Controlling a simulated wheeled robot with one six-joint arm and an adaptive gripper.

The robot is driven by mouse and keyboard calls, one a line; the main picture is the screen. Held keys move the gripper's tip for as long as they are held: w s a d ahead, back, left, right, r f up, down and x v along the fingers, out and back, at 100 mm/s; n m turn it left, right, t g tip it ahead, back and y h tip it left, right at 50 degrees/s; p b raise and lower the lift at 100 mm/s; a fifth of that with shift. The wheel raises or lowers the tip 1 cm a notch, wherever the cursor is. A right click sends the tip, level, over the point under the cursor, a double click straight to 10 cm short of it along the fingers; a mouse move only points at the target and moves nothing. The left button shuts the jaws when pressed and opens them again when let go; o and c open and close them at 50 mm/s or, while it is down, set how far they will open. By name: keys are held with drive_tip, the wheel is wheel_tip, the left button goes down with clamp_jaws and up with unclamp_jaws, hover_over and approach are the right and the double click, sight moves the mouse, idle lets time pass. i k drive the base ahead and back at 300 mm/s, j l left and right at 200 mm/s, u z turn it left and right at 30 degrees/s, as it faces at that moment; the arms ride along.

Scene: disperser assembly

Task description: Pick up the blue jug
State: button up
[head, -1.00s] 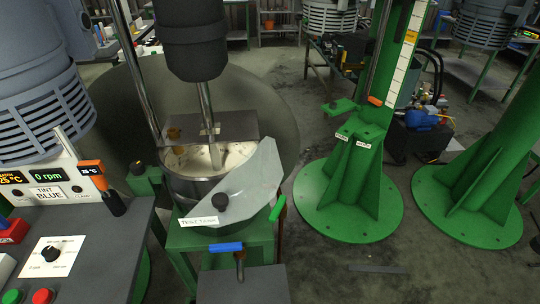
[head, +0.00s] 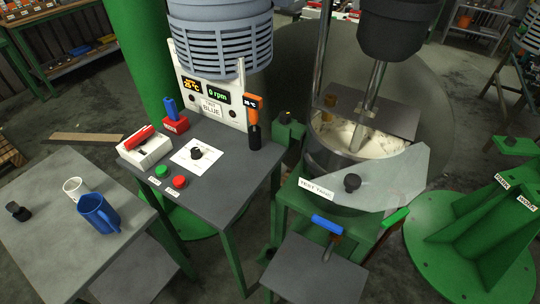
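The blue jug (head: 98,213) stands upright on a low grey table (head: 50,245) at the lower left of the head view. Its handle shows on its near right side. A white cup (head: 75,188) stands just behind it to the left, very close to it. My gripper is not in the head view, so its state and its place relative to the jug are hidden.
A small black object (head: 18,211) lies on the same table, left of the jug. A grey control bench (head: 215,183) with buttons and a knob stands to the right. A test tank (head: 330,160) with pale contents is further right. The table's front right is clear.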

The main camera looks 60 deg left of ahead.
sight(92, 206)
drive_tip(key=u, duration=2.75)
drive_tip(key=i+z, duration=0.1)
drive_tip(key=z, duration=0.35)
drive_tip(key=i+z, duration=0.1)
drive_tip(key=z, duration=0.75)
drive_tip(key=i+z, duration=0.15)
drive_tip(key=z, duration=0.25)
drive_tip(key=u, duration=1.75)
